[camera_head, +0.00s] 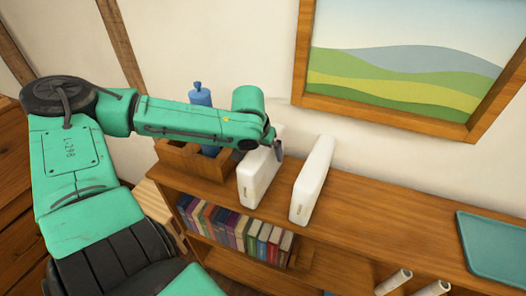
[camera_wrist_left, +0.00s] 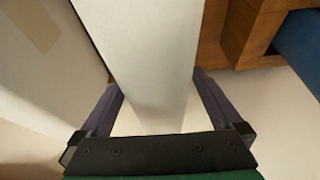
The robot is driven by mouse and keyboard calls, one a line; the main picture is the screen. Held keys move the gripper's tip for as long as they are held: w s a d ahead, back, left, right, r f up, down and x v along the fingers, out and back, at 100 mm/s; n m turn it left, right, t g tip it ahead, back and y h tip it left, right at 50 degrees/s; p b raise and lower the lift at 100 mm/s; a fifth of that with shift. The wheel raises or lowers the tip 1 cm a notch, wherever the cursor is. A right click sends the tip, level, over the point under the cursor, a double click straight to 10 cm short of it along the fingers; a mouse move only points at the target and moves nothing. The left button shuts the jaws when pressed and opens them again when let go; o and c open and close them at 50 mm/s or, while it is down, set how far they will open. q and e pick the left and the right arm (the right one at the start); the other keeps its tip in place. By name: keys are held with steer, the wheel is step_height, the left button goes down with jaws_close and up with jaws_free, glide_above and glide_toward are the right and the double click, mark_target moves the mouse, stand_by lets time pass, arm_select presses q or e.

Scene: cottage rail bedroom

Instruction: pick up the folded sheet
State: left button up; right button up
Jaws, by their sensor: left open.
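Two white upright slabs, which look like folded sheets, stand side by side on the wooden shelf top (camera_head: 380,215). The left folded sheet (camera_head: 256,185) is beside the wooden caddy; the right one (camera_head: 312,180) stands a short gap away. My left gripper (camera_head: 277,148) is at the top rear of the left sheet. In the left wrist view, the open left gripper (camera_wrist_left: 158,104) has one finger on each side of that sheet (camera_wrist_left: 150,50). Whether the fingers touch it, I cannot tell. The other sheet (camera_wrist_left: 45,75) is at the left there. My right gripper is not in view.
A wooden caddy (camera_head: 178,158) holds a blue bottle (camera_head: 200,96) left of the sheets. A framed picture (camera_head: 400,70) hangs on the wall behind. A teal tray (camera_head: 495,245) lies at the right. Books (camera_head: 235,225) fill the shelf below. The top is clear between right sheet and tray.

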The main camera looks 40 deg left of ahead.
arm_select(q)
steer(key=shift+w+f, duration=0.1)
steer(key=shift+w, duration=0.05)
steer(key=c, duration=1.2)
jaws_close()
steer(key=shift+r, duration=0.2)
